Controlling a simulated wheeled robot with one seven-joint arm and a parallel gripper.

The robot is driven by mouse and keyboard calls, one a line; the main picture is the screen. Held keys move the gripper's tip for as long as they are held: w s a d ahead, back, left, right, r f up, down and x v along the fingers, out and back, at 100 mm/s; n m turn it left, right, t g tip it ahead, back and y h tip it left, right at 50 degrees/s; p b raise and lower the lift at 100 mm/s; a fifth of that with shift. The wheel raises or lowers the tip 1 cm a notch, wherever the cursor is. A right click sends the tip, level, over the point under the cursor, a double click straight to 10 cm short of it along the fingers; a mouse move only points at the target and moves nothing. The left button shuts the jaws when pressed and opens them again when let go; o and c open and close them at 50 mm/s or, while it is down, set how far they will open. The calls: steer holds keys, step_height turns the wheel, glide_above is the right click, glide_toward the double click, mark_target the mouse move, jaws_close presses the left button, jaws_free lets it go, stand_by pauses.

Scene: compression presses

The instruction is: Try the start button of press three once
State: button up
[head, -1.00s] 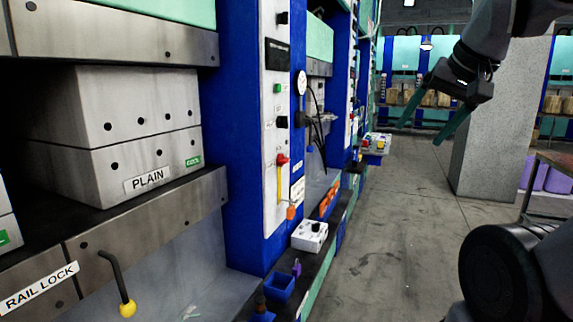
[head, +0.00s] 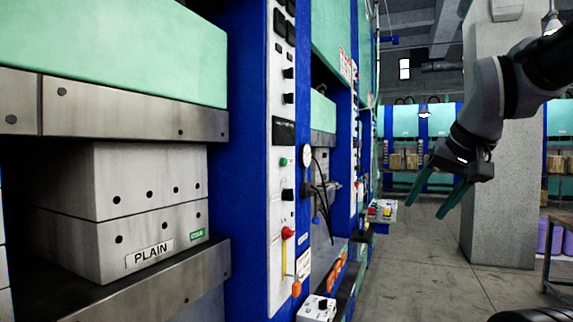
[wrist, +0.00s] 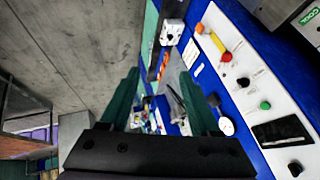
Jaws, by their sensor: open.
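A white control panel (head: 283,130) runs down a blue press column. It carries a small green button (head: 283,162), a black knob (head: 288,195) below it and a red-topped yellow lever (head: 288,232). In the wrist view the green button (wrist: 265,105) lies right of the fingers, near the black display (wrist: 282,131). No press number is readable, so I cannot tell which press is three. My gripper (head: 428,207) is open and empty over the aisle, right of the panel and apart from it. Its green fingers also frame the wrist view (wrist: 165,105).
A round gauge (head: 306,156) with black cables stands beside the panel. A white box (head: 316,307) with a black knob sits lower down. A grey mould marked PLAIN (head: 150,254) fills the left press.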

jaws_close()
stand_by(1.4)
